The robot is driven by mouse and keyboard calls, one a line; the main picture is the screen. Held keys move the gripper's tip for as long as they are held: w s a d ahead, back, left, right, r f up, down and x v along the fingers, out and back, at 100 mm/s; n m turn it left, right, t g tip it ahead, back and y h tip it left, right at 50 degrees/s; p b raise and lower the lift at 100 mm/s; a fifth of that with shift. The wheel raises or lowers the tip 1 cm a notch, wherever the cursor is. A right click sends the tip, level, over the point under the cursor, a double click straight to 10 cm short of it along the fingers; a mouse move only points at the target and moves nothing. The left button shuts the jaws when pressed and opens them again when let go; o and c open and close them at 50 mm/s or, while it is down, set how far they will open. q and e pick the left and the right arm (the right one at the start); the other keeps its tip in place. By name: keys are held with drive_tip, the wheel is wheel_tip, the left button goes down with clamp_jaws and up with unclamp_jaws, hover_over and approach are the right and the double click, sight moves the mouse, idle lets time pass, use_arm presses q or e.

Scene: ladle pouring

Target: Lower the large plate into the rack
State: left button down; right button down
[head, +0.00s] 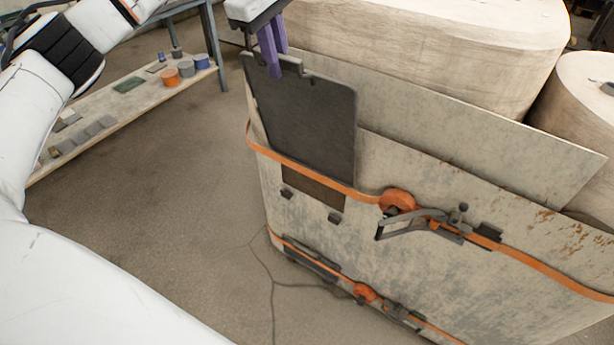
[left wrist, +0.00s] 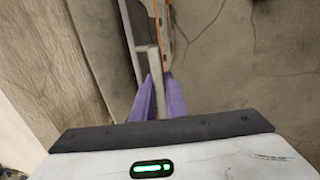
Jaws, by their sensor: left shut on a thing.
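The large plate (head: 305,120) is a dark grey, upright sheet standing slightly tilted in front of a pale, stained panel. My left gripper (head: 272,62) has purple fingers shut on the plate's top edge, near its upper left corner. In the left wrist view the fingers (left wrist: 158,98) close around a grey tab at the plate's edge. An orange strap (head: 310,170) crosses at the plate's lower edge. A brownish dark patch shows under the strap; I cannot tell whether it belongs to the plate.
An orange ratchet buckle (head: 398,202) and a grey lever (head: 420,225) sit right of the plate. Large pale rolls (head: 430,45) stand behind the panel. A low bench (head: 120,100) with pots is at the left. The floor (head: 160,210) between is mostly clear, with a thin cable.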

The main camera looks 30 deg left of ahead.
use_arm(q)
drive_tip(key=shift+w+v, duration=0.25)
drive_tip(key=shift+v, duration=0.9)
drive_tip(key=shift+w+v, duration=0.3)
drive_tip(key=shift+v, duration=0.8)
drive_tip(key=shift+w+v, duration=0.25)
drive_tip(key=shift+v, duration=0.9)
drive_tip(key=shift+s+d+r, duration=0.1)
